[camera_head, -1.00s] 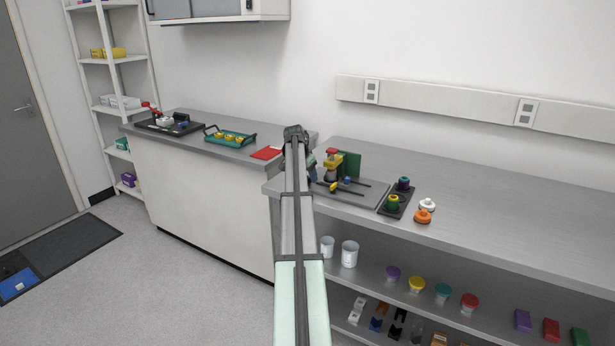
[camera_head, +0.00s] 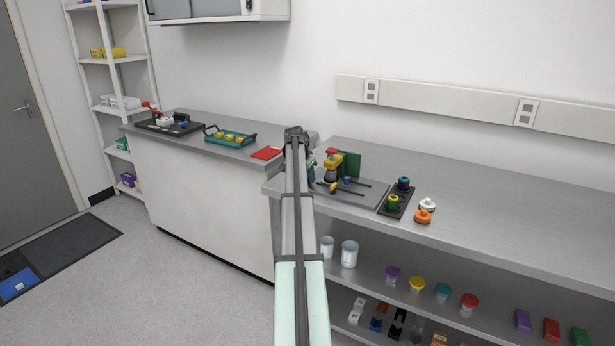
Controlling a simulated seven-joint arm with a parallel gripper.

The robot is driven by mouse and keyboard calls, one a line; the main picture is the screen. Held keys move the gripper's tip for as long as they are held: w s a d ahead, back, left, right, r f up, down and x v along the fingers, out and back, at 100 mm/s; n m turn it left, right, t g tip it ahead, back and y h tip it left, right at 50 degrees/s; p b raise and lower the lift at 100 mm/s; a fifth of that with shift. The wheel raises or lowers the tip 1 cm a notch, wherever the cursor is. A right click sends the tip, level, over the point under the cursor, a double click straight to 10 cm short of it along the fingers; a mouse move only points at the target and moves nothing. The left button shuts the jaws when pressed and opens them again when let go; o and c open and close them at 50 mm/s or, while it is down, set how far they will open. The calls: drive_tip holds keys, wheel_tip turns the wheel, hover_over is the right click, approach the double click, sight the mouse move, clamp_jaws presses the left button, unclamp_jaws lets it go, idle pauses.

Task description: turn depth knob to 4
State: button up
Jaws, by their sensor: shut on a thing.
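The interferometer is a grey base plate (camera_head: 362,194) on the right bench. It carries a yellow and red upright part (camera_head: 333,164), a green upright plate (camera_head: 351,164), a yellow knob-like piece (camera_head: 333,188) and a small blue piece (camera_head: 347,180). My gripper (camera_head: 312,168) is at the left end of this instrument, mostly behind my own arm. It is shut on a part there, which I take to be the depth knob. The knob, its scale and the fingertips are too hidden and small to read.
A black tray (camera_head: 407,197) with green and dark blue knobbed pieces stands right of the instrument, beside white (camera_head: 428,204) and orange (camera_head: 423,217) pieces. A red booklet (camera_head: 266,153) and teal tray (camera_head: 232,139) lie on the left bench. The right bench's far right is clear.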

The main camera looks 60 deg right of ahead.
drive_tip(key=shift+w+m, duration=0.1)
drive_tip(key=shift+m, duration=0.3)
drive_tip(key=m+g, duration=0.1)
drive_tip(key=m, duration=0.2)
drive_tip(key=shift+w+d+m+g, duration=0.1)
drive_tip(key=shift+m+g, duration=0.3)
drive_tip(key=shift+m+g+y, duration=0.6)
drive_tip(key=shift+m+y, duration=0.2)
drive_tip(key=shift+m, duration=1.3)
drive_tip(key=o, duration=1)
drive_tip(key=shift+o, duration=0.2)
drive_tip(key=shift+r, duration=0.1)
drive_tip(key=v, duration=1.3)
drive_tip(key=shift+w+r, duration=0.2)
drive_tip(key=shift+r, duration=0.05)
